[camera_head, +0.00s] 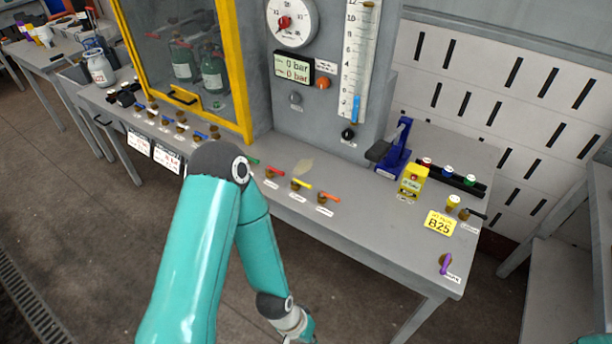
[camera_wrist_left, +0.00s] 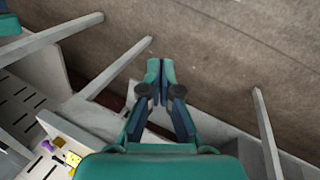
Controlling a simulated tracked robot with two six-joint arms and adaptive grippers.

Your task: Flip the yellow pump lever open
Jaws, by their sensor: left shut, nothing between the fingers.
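A small lever with a yellow handle (camera_head: 302,183) sits on the grey bench top in the head view, in a row between a red lever (camera_head: 274,173) and an orange lever (camera_head: 328,197). Its handle lies nearly flat, pointing right; its label is too small to read. My left arm comes in from the bottom in front of the bench, and its gripper is below the head view's edge. In the left wrist view my left gripper (camera_wrist_left: 160,72) is shut and empty, with bare floor behind it. My right gripper is not in view.
A yellow-framed cabinet (camera_head: 243,95) stands at the bench's back left. A blue lever press (camera_head: 394,150), a yellow block (camera_head: 413,179) and a yellow B25 plate (camera_head: 439,222) are right of the levers. A purple lever (camera_head: 445,263) is near the bench's right end.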

